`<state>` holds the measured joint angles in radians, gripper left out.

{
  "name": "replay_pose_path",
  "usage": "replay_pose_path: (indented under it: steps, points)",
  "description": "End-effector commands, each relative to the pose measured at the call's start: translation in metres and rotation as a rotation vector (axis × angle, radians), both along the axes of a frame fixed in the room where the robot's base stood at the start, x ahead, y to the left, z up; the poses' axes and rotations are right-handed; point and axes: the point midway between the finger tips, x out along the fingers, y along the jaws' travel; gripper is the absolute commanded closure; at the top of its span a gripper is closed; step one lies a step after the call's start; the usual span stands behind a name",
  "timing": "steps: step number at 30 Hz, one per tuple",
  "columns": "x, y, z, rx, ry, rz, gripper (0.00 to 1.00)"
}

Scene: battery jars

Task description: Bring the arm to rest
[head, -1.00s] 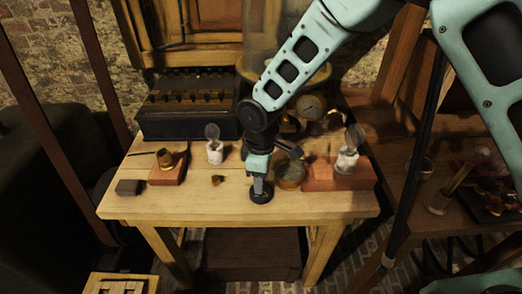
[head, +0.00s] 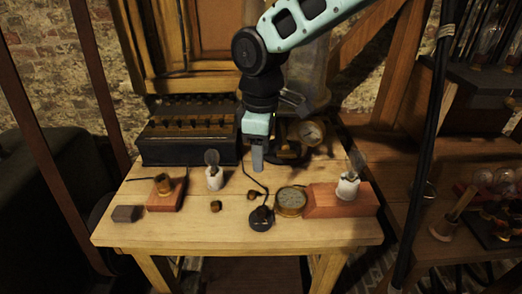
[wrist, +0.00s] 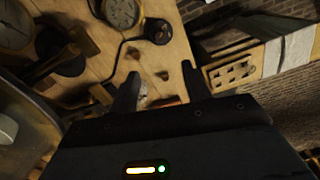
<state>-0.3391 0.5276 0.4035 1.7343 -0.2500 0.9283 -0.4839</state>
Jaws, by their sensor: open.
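My gripper (head: 257,163) hangs from my arm above the back middle of the wooden table (head: 130,232), pointing down. In the wrist view its two dark fingers (wrist: 158,85) stand apart with nothing between them. A black round piece with a cord (head: 261,219) rests on the table near the front middle, below and apart from the gripper; it also shows in the wrist view (wrist: 157,31).
A round brass gauge (head: 291,201) and a red-brown block with a bulb (head: 340,201) stand at right. A small bulb on a white holder (head: 213,177), a wooden block (head: 166,194) and a dark block (head: 127,214) are at left. A black box (head: 189,140) stands behind.

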Motion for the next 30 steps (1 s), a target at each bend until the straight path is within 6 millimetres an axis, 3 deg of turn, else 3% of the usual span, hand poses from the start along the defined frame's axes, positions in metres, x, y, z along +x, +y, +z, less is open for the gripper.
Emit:
replay_pose_path:
  steps: [8, 11, 14, 18, 24, 30]
  points:
    - [-0.002, -0.001, 0.001, 0.000, 0.000, -0.004, 0.52]
    - [-0.020, -0.005, 0.006, 0.005, 0.003, -0.036, 0.52]
    - [-0.055, -0.016, 0.015, 0.014, 0.007, -0.111, 0.52]
    - [-0.122, -0.045, 0.022, 0.028, 0.016, -0.279, 0.52]
    - [-0.200, -0.091, 0.016, 0.043, 0.019, -0.519, 0.52]
    - [-0.234, -0.116, 0.008, 0.049, 0.018, -0.646, 0.52]
